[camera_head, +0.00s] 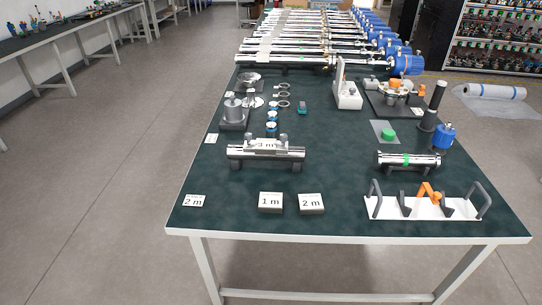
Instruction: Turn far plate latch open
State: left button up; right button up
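Two orange parts could be a plate latch, and I cannot tell which one is the far plate latch. One small orange part (395,84) sits on a round metal fitting on a dark base plate (377,101) at the back right of the table. The other, an orange lever (429,190), stands tilted on a white plate (415,208) with dark grey handles at the front right. Whether either is open or closed is too small to tell. Neither of my grippers is in view.
The green-topped table (240,195) also holds a horizontal metal cylinder (266,151), a second cylinder (408,161), a white upright stand (347,92), a dark post (432,108) and label blocks (270,202). Rows of tubes with blue ends (407,65) fill the back.

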aim_at(248, 136)
jog(key=i+j, duration=0.15)
jog(key=j, duration=0.2)
jog(key=i+j, duration=0.1)
jog(key=j, duration=0.25)
jog(key=i+j+u, duration=0.1)
jog(key=j, duration=0.25)
jog(key=i+j, duration=0.2)
jog(key=j, duration=0.15)
